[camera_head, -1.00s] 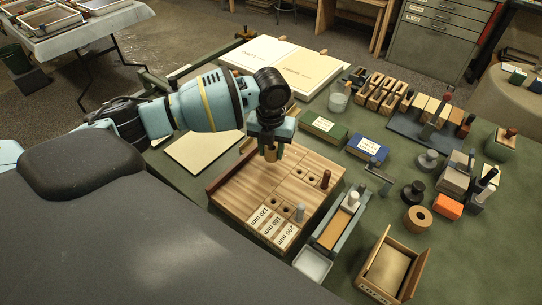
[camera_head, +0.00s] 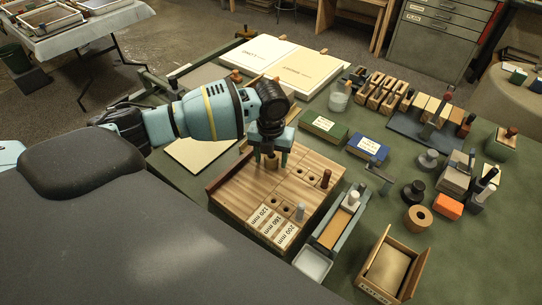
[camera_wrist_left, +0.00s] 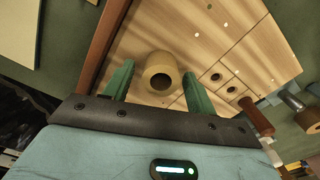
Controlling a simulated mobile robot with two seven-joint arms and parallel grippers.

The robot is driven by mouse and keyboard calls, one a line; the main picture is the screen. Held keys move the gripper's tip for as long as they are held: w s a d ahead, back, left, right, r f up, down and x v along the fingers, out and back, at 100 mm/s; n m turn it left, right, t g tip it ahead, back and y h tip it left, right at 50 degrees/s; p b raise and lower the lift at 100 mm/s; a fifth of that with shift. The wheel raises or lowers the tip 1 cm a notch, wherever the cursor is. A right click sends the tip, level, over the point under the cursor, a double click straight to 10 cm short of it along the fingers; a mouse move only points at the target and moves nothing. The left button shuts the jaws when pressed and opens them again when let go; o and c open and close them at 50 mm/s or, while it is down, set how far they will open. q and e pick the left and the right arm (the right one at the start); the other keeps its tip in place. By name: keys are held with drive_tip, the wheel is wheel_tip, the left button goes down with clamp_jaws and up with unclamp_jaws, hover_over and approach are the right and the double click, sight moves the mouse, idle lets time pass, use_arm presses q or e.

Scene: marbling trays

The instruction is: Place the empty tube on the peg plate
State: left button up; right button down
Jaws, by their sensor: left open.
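The empty tube, a short tan cardboard tube (camera_head: 271,162), stands on the wooden peg plate (camera_head: 236,192) near its back left part. In the left wrist view the tube (camera_wrist_left: 160,73) shows its dark open end toward me. Whether a peg is inside it is too dark to tell. My left gripper (camera_head: 270,154) is above the plate, its fingers apart on either side of the tube. In the left wrist view the open fingers (camera_wrist_left: 158,88) show gaps on both sides of the tube. My right gripper is not in view.
The plate has several round holes and labels for 120, 160 and 200 mm.

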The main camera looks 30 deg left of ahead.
use_arm(q)
wheel_tip(320, 180, up, 12)
drive_tip(key=shift+r+p, duration=0.2)
drive_tip(key=shift+p, duration=0.2)
